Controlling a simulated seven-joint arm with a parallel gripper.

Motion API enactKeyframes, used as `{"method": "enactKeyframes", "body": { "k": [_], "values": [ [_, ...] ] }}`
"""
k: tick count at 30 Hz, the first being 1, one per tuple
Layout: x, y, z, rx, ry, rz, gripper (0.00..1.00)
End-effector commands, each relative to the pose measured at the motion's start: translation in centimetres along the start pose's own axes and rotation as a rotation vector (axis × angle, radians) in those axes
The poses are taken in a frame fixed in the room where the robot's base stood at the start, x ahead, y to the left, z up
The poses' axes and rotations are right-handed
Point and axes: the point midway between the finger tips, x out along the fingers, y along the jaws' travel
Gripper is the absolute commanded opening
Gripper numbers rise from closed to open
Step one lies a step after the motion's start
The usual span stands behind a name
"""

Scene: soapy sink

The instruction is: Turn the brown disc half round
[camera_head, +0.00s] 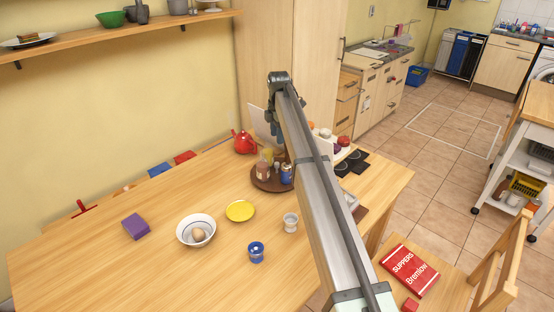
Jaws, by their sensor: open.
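The brown disc (267,186) is a round, low, dark-wood tray on the table, right of centre. It bears a brownish bottle (263,170), a blue can (287,174) and other small containers between them. My arm passes in front of the disc's right side and hides part of that area. My gripper cannot be made out; the arm's far end is hidden behind its own links.
A red teapot (244,142) stands behind the disc. A yellow plate (240,211), a white cup (290,222), a blue cup (256,252), a bowl (196,230) with an egg-like thing and a purple block (136,226) stand in front and left. The table's left front is clear.

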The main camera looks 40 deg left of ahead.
Motion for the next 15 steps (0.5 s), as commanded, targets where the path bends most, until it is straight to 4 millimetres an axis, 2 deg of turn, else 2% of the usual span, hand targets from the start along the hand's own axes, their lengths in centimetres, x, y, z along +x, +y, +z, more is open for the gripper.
{"method": "enactKeyframes", "body": {
  "k": [5, 15],
  "values": [
    [1.8, -0.1, 0.0, 0.005, 0.000, -0.001, 0.48],
    [7.7, -0.1, 0.0, 0.004, 0.000, -0.001, 0.48]
  ]
}}
